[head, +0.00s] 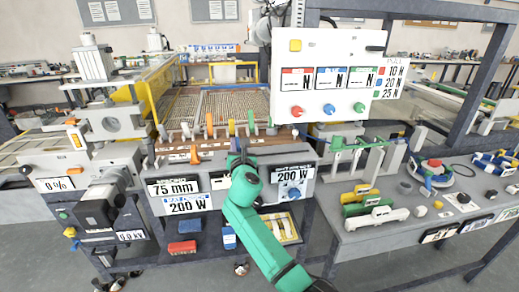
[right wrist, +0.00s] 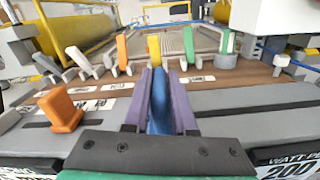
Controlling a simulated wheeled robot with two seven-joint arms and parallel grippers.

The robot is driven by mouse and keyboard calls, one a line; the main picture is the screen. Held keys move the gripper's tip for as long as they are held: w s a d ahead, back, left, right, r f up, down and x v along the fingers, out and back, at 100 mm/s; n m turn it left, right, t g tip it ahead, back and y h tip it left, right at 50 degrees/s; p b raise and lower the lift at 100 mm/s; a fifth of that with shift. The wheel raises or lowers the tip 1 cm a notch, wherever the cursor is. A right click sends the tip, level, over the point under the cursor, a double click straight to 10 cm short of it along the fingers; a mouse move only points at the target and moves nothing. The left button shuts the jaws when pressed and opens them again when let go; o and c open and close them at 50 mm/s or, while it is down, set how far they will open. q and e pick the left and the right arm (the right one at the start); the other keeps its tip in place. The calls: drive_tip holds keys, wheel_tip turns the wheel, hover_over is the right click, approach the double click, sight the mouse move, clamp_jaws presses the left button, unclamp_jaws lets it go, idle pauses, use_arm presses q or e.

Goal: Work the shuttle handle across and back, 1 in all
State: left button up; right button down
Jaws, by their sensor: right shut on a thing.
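My right gripper (head: 239,160) is at the front of the long machine in the head view, with its green arm coming from below. In the right wrist view my right gripper (right wrist: 159,80) has its purple fingers closed on both sides of an upright blue handle (right wrist: 160,112). I take this for the shuttle handle, but its base is hidden by the gripper. An orange handle (right wrist: 62,110) stands apart to the left on the grey front ledge (right wrist: 250,105); the same orange handle (head: 194,155) shows in the head view. My left gripper is not in view.
Several upright levers, including a yellow one (right wrist: 154,50) and a green one (right wrist: 189,45), stand just behind my fingers. A white panel (head: 325,75) with coloured knobs hangs above right. A side table (head: 375,235) holds model cars and small parts.

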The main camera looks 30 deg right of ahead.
drive_tip(key=a, duration=0.2)
drive_tip(key=shift+w+a+f, duration=0.1)
drive_tip(key=shift+w+a, duration=0.2)
drive_tip(key=shift+w, duration=0.1)
drive_tip(key=shift+d, duration=0.1)
drive_tip(key=c, duration=0.8)
unclamp_jaws()
drive_tip(key=shift+c, duration=0.2)
drive_tip(key=shift+o, duration=0.4)
drive_tip(key=shift+w+a, duration=0.15)
drive_tip(key=shift+a, duration=0.15)
drive_tip(key=shift+d, duration=0.1)
